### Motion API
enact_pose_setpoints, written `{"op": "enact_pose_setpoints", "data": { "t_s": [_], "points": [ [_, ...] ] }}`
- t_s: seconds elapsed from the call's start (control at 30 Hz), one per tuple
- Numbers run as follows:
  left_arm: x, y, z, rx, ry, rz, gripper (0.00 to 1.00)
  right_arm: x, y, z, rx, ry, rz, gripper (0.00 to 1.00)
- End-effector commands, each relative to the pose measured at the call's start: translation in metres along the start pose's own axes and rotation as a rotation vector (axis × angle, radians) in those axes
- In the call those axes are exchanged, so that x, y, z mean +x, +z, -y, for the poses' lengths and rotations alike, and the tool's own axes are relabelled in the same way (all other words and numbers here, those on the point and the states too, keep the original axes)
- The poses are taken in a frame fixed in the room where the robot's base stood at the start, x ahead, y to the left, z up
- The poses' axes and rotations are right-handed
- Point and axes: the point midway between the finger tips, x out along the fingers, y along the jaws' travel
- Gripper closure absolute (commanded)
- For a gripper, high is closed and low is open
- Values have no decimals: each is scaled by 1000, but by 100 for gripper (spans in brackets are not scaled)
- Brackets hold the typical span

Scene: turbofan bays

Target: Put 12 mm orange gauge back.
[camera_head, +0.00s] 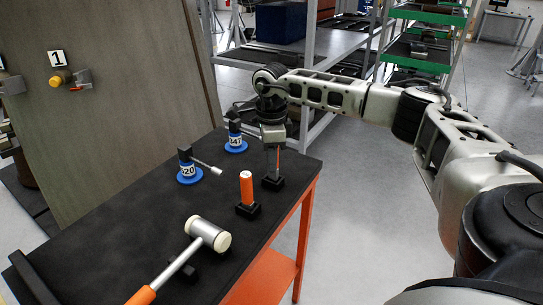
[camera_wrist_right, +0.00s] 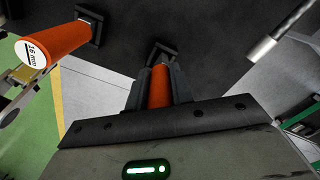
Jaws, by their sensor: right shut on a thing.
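My right gripper (camera_head: 275,150) is shut on an orange gauge (camera_wrist_right: 159,86), pointing down over a small black holder (camera_head: 273,183) near the table's right edge. The holder also shows in the right wrist view (camera_wrist_right: 163,52), just beyond the gauge's far end. I cannot tell whether that end sits inside it. The gauge's size label is hidden. A second orange gauge (camera_head: 246,187), marked 16 mm in the right wrist view (camera_wrist_right: 38,48), stands upright in its own black holder (camera_head: 248,210) beside it. My left gripper is out of view.
The black table (camera_head: 130,205) also carries a mallet (camera_head: 208,234) with an orange handle and two blue-based tools (camera_head: 188,172) (camera_head: 236,146) with number labels. A grey-brown cabinet (camera_head: 120,90) stands at the left. Metal shelving (camera_head: 310,55) stands behind. Floor right of the table is clear.

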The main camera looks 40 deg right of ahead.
Motion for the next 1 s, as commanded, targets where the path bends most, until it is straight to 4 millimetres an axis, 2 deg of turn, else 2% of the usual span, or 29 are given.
{"op": "enact_pose_setpoints", "data": {
  "t_s": [1.0],
  "points": [
    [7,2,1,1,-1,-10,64,16,0,0,0,0,1,100]
  ]
}}
